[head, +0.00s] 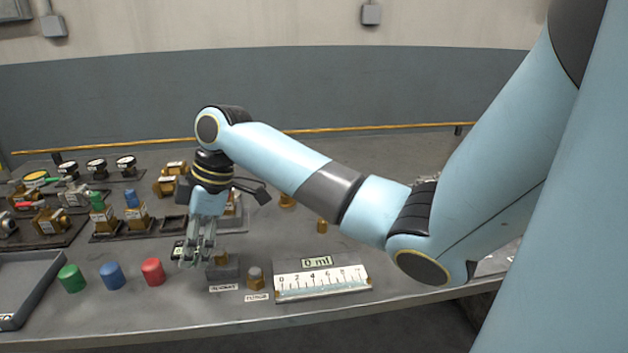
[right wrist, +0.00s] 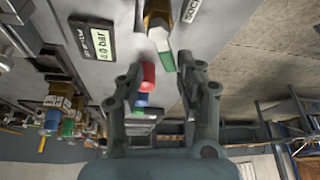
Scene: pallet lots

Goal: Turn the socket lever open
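The socket, a brass fitting (head: 221,259) on a dark block, stands near the front of the bench, just right of my right gripper. In the right wrist view the brass fitting (right wrist: 157,12) is at the top, with a pale lever ending in a green tip (right wrist: 167,61). The tip shows between my right gripper's fingers, close to the right one; I cannot tell whether they touch. My right gripper (head: 195,264) points down beside the socket and hides its lever in the head view. In the wrist view its fingers (right wrist: 162,74) are apart. My left gripper is out of view.
Green (head: 71,278), blue (head: 112,275) and red (head: 153,272) caps stand left of the gripper, beside a grey tray (head: 40,284). A scale panel reading 0 ml (head: 320,279) is to the right. Gauges and valves fill the back left. A display reads 4.0 bar (right wrist: 93,40).

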